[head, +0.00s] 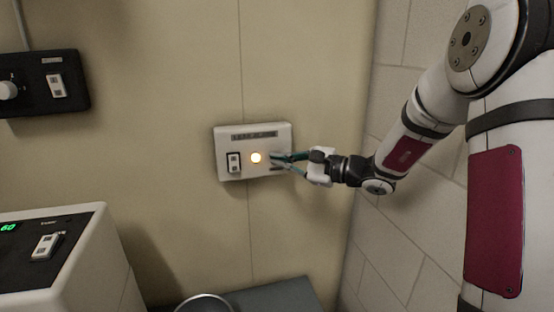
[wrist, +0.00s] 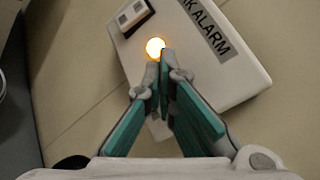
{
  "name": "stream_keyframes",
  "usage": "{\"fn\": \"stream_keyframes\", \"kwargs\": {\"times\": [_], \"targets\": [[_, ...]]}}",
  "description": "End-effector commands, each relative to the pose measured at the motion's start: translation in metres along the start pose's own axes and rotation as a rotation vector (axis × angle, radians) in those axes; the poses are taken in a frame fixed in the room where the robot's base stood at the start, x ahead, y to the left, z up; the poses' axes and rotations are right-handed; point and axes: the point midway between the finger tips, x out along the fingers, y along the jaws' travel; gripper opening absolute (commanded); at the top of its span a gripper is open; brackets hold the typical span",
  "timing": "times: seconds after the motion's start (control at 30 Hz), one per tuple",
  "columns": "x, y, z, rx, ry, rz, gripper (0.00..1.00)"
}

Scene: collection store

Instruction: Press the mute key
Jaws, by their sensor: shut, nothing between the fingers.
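A white alarm panel (head: 222,142) is fixed to the beige wall; it also shows in the wrist view (wrist: 247,84), where its label (wrist: 205,27) reads "K ALARM". It has a round lit amber lamp (head: 256,157), also in the wrist view (wrist: 155,47), and a rocker switch (head: 235,162) left of the lamp. My gripper (head: 274,157) is shut and empty, its tips at the panel face just right of the lamp. In the wrist view the fingertips (wrist: 161,70) lie beside the lamp. The mute key is not distinguishable; the fingers cover that part. I cannot tell whether they touch.
A black control box (head: 45,82) with a knob and rocker switch is on the wall at upper left. A white unit (head: 90,262) with a green display and a switch stands lower left. A grey surface (head: 265,295) is below the panel. A block wall rises close on the right.

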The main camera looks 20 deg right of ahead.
Motion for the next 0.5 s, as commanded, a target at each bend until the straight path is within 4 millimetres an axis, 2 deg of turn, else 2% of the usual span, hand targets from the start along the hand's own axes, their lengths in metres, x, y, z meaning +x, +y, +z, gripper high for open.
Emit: {"fn": "stream_keyframes", "kwargs": {"times": [0.2,0.5], "targets": [[-0.0075,0.0055,0.0053,0.001,0.001,0.000,0.00],[-0.0084,0.0062,0.0059,0.001,0.001,0.000,0.00]]}}
